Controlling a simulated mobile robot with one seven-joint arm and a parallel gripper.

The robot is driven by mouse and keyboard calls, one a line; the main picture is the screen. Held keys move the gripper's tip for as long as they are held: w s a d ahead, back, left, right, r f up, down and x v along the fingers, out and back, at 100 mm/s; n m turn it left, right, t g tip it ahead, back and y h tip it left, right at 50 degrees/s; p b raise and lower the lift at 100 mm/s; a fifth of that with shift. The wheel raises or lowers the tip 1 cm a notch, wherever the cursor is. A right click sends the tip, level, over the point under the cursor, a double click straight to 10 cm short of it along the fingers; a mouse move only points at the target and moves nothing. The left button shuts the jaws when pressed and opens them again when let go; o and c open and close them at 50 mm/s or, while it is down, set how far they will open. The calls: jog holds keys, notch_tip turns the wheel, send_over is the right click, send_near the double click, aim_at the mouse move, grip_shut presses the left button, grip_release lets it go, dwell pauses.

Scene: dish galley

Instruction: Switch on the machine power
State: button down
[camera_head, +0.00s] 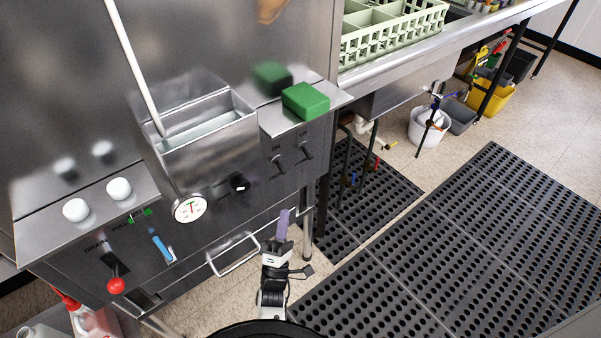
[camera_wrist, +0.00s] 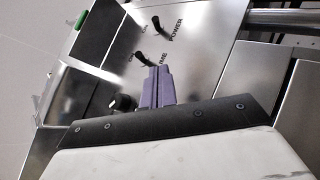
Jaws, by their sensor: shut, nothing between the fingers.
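The machine's steel front panel (camera_head: 222,205) carries two black toggle switches. The right one is the power switch (camera_head: 307,151); in the wrist view the power switch (camera_wrist: 158,25) has the label POWER beside it. The other toggle (camera_head: 278,165) has a partly hidden label ending in "IME"; it also shows in the wrist view (camera_wrist: 143,58). I cannot tell which way the power lever is set. My gripper (camera_head: 284,213) is shut and empty, below the switches in the head view. In the wrist view its purple fingertips (camera_wrist: 161,70) appear close to the second toggle and apart from the power switch; contact is unclear.
A black knob (camera_head: 238,184) and round gauge (camera_head: 190,209) sit left of the toggles. A green block (camera_head: 306,101) lies on the ledge above. A handle bar (camera_head: 235,256) projects below. A red-knobbed lever (camera_head: 116,285) is at lower left. Black mats (camera_head: 450,240) cover open floor at right.

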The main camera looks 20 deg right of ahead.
jog(key=p, duration=0.3)
send_near(304, 153)
jog(key=w, duration=0.1)
jog(key=w+a+r, duration=0.1)
jog(key=shift+w+r, duration=0.2)
jog(key=shift+w, duration=0.2)
jog(key=d, duration=0.1)
jog(key=d+r, duration=0.1)
jog(key=d+p, duration=0.1)
jog(key=shift+w+r, duration=0.25)
jog(key=shift+r, duration=0.05)
jog(key=shift+d+r, duration=0.1)
jog(key=shift+d, duration=0.2)
jog(key=shift+s+d+r+n+y+p, duration=0.1)
jog(key=shift+s+r+n+y+p, duration=0.1)
jog(key=shift+n+y+p, duration=0.5)
jog(key=shift+s+r+n+y+p, duration=0.1)
jog(key=shift+r+n+y+p, duration=0.15)
jog(key=shift+n+y+p, duration=0.45)
jog(key=shift+s+d+r+n+g+y+p, duration=0.15)
jog(key=shift+r+n+g+y+p, duration=0.2)
jog(key=shift+n+y+p, duration=0.35)
jog(key=shift+s+r+n+g+y+p, duration=0.2)
jog(key=shift+r+n+y+p, duration=0.25)
jog(key=shift+n+p, duration=0.3)
jog(key=shift+s+d+r+n+g+y+p, duration=0.15)
jog(key=shift+r+n+g+y+p, duration=0.15)
jog(key=shift+n+y+p, duration=0.4)
jog(key=shift+a+f, duration=0.15)
